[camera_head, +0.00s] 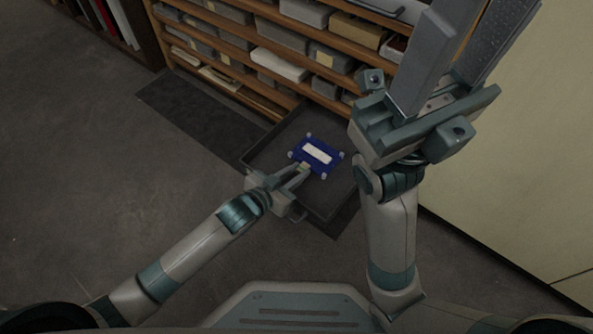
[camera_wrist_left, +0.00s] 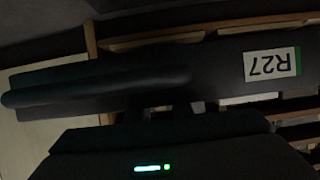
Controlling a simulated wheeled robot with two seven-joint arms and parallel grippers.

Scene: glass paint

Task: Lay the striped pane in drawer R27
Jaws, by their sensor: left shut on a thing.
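A dark open drawer (camera_head: 262,150) sticks out from the shelf unit. A blue pane (camera_head: 299,144) with a white middle and pale corner pieces is inside the drawer's outline; I cannot make out stripes or tell whether it touches the bottom. My left gripper (camera_head: 303,168) is shut on the pane's near edge. My right gripper (camera_head: 462,65) is raised, open and empty, over the drawer's right side in the picture. In the dark left wrist view, a label reading R27 (camera_wrist_left: 272,65) appears upside down; the pane is not clear there.
The wooden shelf unit (camera_head: 270,42) behind holds several grey boxes and stacks. A pale wall or panel (camera_head: 500,170) stands at the right. A dark mat (camera_head: 190,112) lies on the floor. The floor at the left is clear.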

